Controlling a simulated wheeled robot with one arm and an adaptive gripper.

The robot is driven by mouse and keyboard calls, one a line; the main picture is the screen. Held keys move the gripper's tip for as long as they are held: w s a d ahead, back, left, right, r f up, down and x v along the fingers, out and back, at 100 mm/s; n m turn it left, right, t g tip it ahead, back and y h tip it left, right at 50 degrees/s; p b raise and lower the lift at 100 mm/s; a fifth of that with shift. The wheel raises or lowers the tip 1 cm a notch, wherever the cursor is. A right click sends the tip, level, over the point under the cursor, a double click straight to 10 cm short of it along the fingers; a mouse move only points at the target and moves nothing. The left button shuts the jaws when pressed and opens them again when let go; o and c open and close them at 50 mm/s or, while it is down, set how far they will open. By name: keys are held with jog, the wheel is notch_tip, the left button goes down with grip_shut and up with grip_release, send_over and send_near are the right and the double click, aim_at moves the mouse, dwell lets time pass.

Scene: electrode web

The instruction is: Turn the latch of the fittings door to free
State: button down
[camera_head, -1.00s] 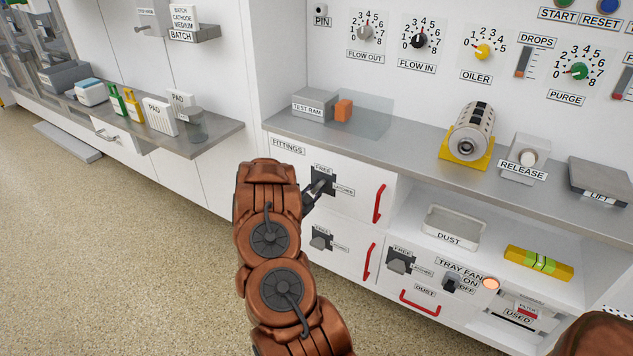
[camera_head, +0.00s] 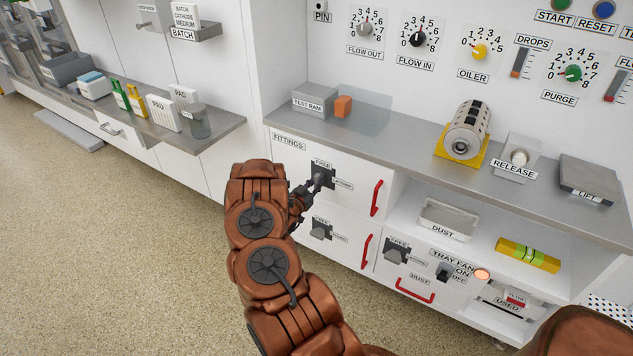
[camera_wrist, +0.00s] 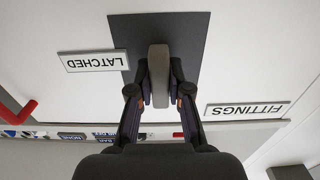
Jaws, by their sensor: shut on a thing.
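The fittings door (camera_head: 350,198) is the upper white door under the counter, with a red handle (camera_head: 377,198), and looks closed. Its dark latch plate (camera_head: 325,168) has a FREE label above and a LATCHED label to the right. In the wrist view the grey latch lever (camera_wrist: 159,60) stands upright in the picture on its plate (camera_wrist: 190,35), not pointing sideways at the LATCHED label (camera_wrist: 92,62). My gripper (camera_head: 314,184) is shut on the lever, and its fingers (camera_wrist: 160,95) touch both sides. The FREE label is hidden in the wrist view.
A similar latch (camera_head: 320,230) sits on the door below, and another on the dust door (camera_head: 397,252). The counter (camera_head: 410,145) projects above the fittings door. A side shelf (camera_head: 215,130) stands out at left. The floor (camera_head: 110,250) in front is clear.

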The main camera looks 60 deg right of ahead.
dwell(0.3)
jog(key=c, duration=1.1)
grip_release()
jog(key=a, duration=1.2)
jog(key=shift+s, duration=0.25)
